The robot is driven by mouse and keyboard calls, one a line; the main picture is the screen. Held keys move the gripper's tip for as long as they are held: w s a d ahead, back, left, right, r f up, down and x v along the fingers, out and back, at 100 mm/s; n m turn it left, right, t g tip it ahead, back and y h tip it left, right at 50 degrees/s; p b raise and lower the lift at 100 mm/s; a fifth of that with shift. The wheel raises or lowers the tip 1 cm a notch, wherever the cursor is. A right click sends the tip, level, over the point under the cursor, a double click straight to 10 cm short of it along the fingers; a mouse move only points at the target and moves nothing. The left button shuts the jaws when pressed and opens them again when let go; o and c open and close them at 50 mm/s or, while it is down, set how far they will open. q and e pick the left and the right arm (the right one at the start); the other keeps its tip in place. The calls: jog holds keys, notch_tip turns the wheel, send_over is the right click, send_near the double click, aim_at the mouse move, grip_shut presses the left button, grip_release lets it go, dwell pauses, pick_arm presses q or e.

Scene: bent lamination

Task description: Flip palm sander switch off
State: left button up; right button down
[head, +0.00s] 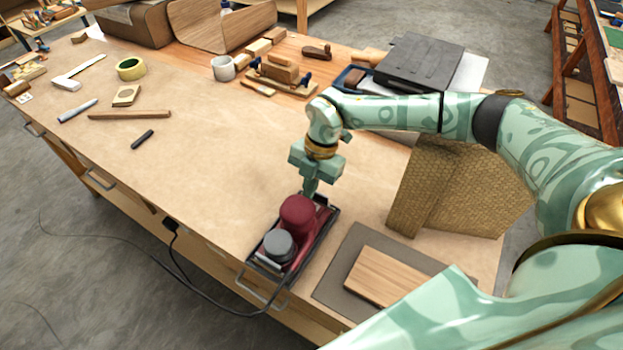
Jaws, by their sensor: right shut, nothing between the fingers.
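The palm sander (298,213), dark red with a grey front knob (279,244), sits near the front edge of the workbench. Its black cord runs off the front edge. My right gripper (311,190) points down at the rear of the sander, its fingertips close together and empty. The fingertips are at or just behind the red top; whether they touch it I cannot tell. The sander's switch is too small or hidden to make out. My left gripper is not in view.
A wooden board (385,276) lies on a grey mat (335,283) right of the sander. A woven brown panel (470,190) stands behind them. A mug (222,68), tape roll (130,68) and wooden plane (279,70) are farther back.

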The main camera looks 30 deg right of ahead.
jog(key=shift+f, duration=0.15)
jog(key=shift+w+a+f+g, duration=0.1)
jog(key=shift+w+f+g, duration=0.15)
jog(key=shift+g, duration=0.25)
jog(key=shift+s, duration=0.15)
jog(key=shift+s+d+r+p, duration=0.35)
jog(key=shift+s+p, duration=0.1)
jog(key=shift+p, duration=0.45)
jog(key=shift+s+d+f, duration=0.1)
jog(key=shift+s, duration=0.05)
